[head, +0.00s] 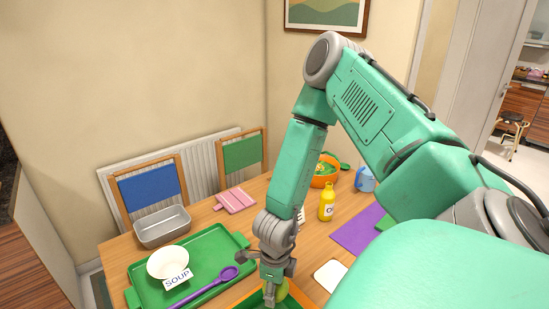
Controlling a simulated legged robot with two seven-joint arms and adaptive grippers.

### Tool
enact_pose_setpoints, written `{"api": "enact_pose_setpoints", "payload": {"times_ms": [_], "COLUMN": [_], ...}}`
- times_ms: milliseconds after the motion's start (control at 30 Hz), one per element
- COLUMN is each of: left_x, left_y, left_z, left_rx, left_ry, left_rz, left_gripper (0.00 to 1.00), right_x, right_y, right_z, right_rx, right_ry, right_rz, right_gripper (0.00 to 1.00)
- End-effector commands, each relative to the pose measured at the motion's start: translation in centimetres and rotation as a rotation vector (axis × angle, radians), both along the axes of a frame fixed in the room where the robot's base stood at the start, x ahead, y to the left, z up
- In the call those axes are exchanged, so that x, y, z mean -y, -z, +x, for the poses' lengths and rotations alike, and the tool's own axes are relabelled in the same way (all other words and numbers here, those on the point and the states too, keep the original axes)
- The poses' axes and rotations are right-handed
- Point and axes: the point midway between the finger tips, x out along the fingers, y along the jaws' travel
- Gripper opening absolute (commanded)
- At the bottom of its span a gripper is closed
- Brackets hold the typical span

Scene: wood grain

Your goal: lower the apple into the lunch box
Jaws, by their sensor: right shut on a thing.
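My right gripper (274,290) points down at the bottom edge of the head view, shut on a yellow-green apple (283,290). The fingers hide part of the apple. Just under and around it, a green-edged container (249,299) shows at the bottom edge; it looks like the lunch box, but most of it is cut off. The apple overlaps it in the picture; I cannot tell how high it is or whether it touches. My left gripper is not in view.
A green tray (207,247) with a white bowl (167,261), SOUP card (178,279) and purple spoon (205,286) lies left. A grey tin (162,227) stands behind it. A yellow bottle (327,205), orange bowl (325,180), blue mug (365,181) and purple mat (358,232) are right.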

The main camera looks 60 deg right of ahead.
Motion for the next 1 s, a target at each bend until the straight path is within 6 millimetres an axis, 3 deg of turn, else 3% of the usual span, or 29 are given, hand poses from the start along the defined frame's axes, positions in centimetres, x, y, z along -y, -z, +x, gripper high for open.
{"api": "enact_pose_setpoints", "payload": {"times_ms": [1000], "left_x": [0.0], "left_y": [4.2], "left_z": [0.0], "left_rx": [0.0], "left_ry": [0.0], "left_rz": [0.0], "left_gripper": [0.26], "right_x": [0.0], "right_y": [5.1], "right_z": [0.0], "right_rx": [0.001], "right_ry": [0.0], "right_rz": [0.0], "right_gripper": [0.21]}}
